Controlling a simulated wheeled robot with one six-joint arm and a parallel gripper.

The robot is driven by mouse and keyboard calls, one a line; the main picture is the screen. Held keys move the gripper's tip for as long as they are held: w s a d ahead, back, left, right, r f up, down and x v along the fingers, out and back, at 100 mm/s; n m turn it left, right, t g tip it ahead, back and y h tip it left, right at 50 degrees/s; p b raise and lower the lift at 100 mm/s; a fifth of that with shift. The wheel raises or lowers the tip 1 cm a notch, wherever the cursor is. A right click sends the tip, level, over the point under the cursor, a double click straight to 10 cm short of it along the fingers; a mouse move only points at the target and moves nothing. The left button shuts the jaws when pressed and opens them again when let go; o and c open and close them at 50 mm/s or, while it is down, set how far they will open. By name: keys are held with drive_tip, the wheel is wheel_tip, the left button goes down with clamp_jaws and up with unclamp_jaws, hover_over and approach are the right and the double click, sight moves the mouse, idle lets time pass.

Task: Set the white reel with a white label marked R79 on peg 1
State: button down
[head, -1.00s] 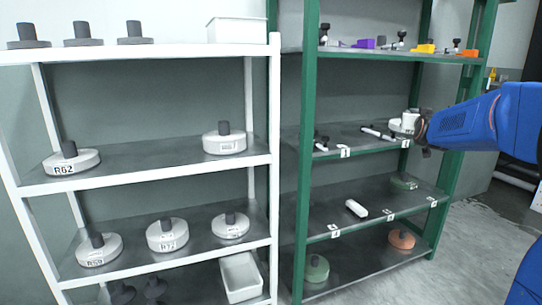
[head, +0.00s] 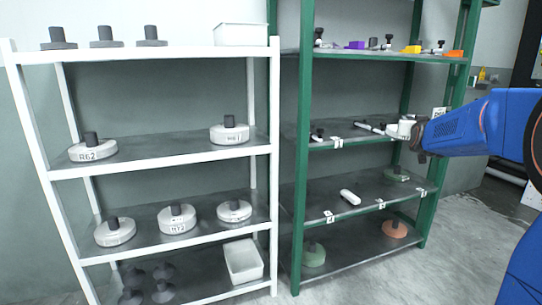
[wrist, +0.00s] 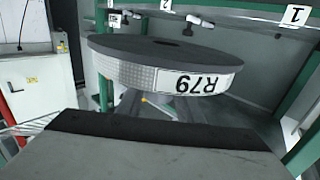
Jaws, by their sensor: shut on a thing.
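The white reel marked R79 (wrist: 150,75) fills the middle of the wrist view, with its label upside down and a dark grey face. My gripper (head: 419,138) is shut on it; in the head view a white shape at its tip looks like this reel (head: 399,129), partly hidden. The fingertips are not clear in either view. That label also shows upside down in the wrist view (wrist: 295,15). The peg looks empty.
The green rack's front post (head: 303,160) stands left of peg 1. A white piece (head: 350,197) lies on the shelf below. The white rack (head: 150,154) at left holds several white reels.

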drive_tip(key=w+a+f+n+y, duration=0.1)
drive_tip(key=w+a+f, duration=0.25)
drive_tip(key=f, duration=0.75)
drive_tip(key=w+a+f, duration=0.2)
drive_tip(key=w+f, duration=0.2)
drive_tip(key=f, duration=0.8)
drive_tip(key=w+a+f+n+y, duration=0.1)
drive_tip(key=w+a+f, duration=0.2)
drive_tip(key=f, duration=0.8)
drive_tip(key=s+a+f+n+y, duration=0.1)
drive_tip(key=s+a+f, duration=0.25)
drive_tip(key=f, duration=0.75)
drive_tip(key=s+a+f+t+y, duration=0.1)
drive_tip(key=s+a+f+y, duration=0.3)
drive_tip(key=f, duration=0.6)
drive_tip(key=s+a+f+n+h, duration=0.1)
drive_tip(key=s+a+f, duration=0.1)
drive_tip(key=a+f, duration=0.65)
drive_tip(key=s+d, duration=0.2)
drive_tip(key=s, duration=0.5)
drive_tip(key=shift+d+r, duration=0.2)
drive_tip(key=shift+d, duration=0.1)
